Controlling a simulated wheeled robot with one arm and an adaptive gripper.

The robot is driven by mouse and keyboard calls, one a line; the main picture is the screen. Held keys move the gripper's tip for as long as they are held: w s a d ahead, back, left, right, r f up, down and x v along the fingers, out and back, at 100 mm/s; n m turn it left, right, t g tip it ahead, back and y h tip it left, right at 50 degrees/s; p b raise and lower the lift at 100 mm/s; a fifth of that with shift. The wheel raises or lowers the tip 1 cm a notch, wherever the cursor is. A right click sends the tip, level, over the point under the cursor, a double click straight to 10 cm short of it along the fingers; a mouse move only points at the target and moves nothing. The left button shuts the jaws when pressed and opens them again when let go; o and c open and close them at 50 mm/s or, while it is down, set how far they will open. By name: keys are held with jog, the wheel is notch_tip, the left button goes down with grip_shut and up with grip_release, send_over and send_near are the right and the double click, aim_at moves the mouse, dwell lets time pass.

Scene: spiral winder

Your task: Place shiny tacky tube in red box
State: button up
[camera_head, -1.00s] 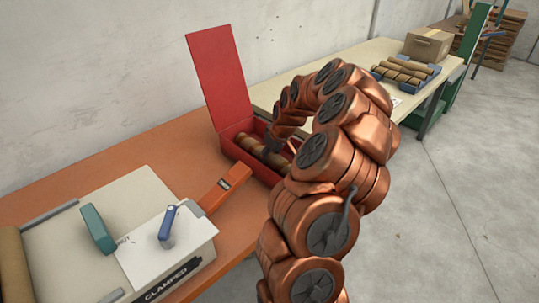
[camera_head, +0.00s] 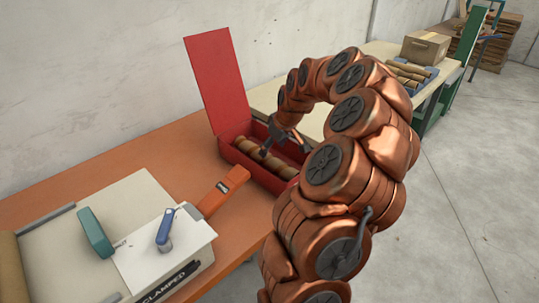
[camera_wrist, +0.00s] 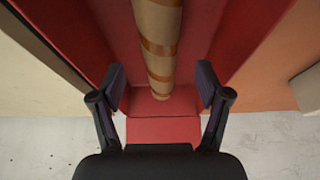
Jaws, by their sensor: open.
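The red box (camera_head: 245,166) stands on the orange table with its tall lid (camera_head: 214,82) open upright. A brown tube (camera_head: 270,163) with shinier tan bands lies inside it along its length. My gripper (camera_head: 278,145) is over the box, just above the tube. In the wrist view my gripper (camera_wrist: 160,82) is open, its two dark fingers spread to either side of the tube's near end. The tube (camera_wrist: 158,35) lies on the floor of the red box (camera_wrist: 113,30) there, and nothing is between the fingers' grip. The tube's far end is cut off in the wrist view.
A clamped board (camera_head: 75,215) with a teal block (camera_head: 96,232) and a blue-handled tool (camera_head: 166,230) is at the left. An orange bar (camera_head: 223,191) lies beside the box. Behind, a pale table carries several tubes (camera_head: 408,74) and a carton (camera_head: 426,46).

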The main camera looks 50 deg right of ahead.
jog(key=v, duration=0.6)
jog(key=s+a+r, duration=0.1)
jog(key=a, duration=0.7)
jog(key=s+a+r+n+g+y, duration=0.1)
jog(key=a, duration=0.7)
jog(key=s+a+n+g, duration=0.1)
jog(key=a, duration=0.7)
jog(key=shift+s+a+r, duration=0.15)
jog(key=shift+a+r, duration=0.25)
jog(key=s+a+f+g, duration=0.1)
jog(key=s+a, duration=0.3)
jog(key=s, duration=0.3)
jog(key=s+a+f+m+g, duration=0.1)
jog(key=s+a, duration=0.3)
jog(key=s, duration=0.4)
jog(key=s+a+f+g+h, duration=0.1)
jog(key=s+a+f+g, duration=0.1)
jog(key=s+a, duration=0.2)
jog(key=s, duration=0.3)
jog(key=shift+s+a+f+m+g, duration=0.2)
jog(key=shift+s+f+m+g, duration=0.1)
jog(key=shift+f+m, duration=0.1)
